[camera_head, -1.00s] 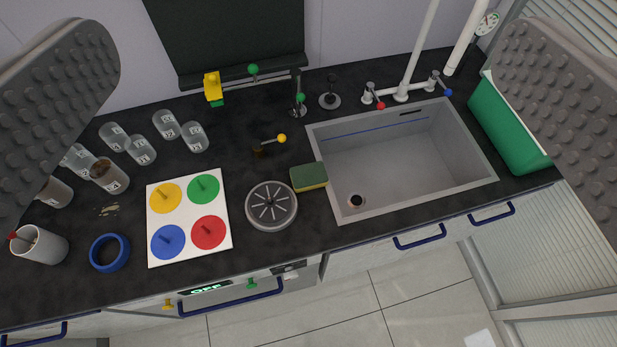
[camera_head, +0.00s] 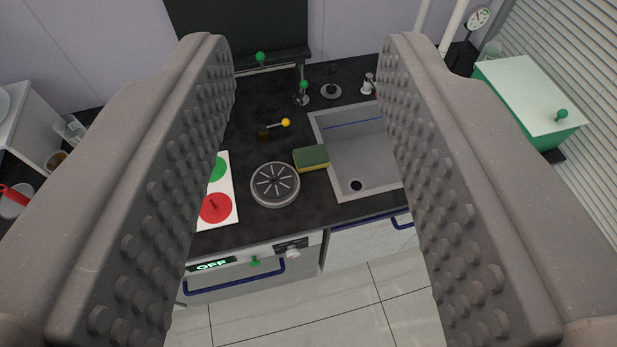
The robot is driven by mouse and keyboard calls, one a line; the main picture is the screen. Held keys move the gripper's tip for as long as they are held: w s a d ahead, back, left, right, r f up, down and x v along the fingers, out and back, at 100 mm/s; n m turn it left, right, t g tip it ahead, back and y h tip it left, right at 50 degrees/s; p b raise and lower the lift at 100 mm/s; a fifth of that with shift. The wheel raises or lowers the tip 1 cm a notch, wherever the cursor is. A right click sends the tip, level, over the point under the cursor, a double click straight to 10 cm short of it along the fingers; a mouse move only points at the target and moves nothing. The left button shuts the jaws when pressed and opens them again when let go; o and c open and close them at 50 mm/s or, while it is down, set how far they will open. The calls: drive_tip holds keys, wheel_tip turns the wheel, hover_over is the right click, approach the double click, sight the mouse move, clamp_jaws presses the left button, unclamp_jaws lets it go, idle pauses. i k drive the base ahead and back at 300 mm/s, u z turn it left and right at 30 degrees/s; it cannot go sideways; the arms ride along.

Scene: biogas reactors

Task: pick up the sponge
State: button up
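The sponge (camera_head: 311,158) is green on top with a yellow lower layer. It lies on the black counter at the left edge of the sink, right of a round grey drain-like disc. My gripper (camera_head: 308,60) is open, with its two grey studded fingers at the left and right of the picture. The sponge shows in the gap between the fingers, well beyond them, and nothing is held.
The round grey disc (camera_head: 275,184) sits left of the sponge, and the grey sink (camera_head: 362,163) is to its right. A yellow-knobbed lever (camera_head: 285,123) stands behind. A white board (camera_head: 229,197) with coloured circles is partly hidden by the left finger. A green box (camera_head: 540,95) is at the right.

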sight(315, 157)
drive_tip(key=u, duration=0.5)
drive_tip(key=i, duration=1.1)
drive_tip(key=z, duration=0.75)
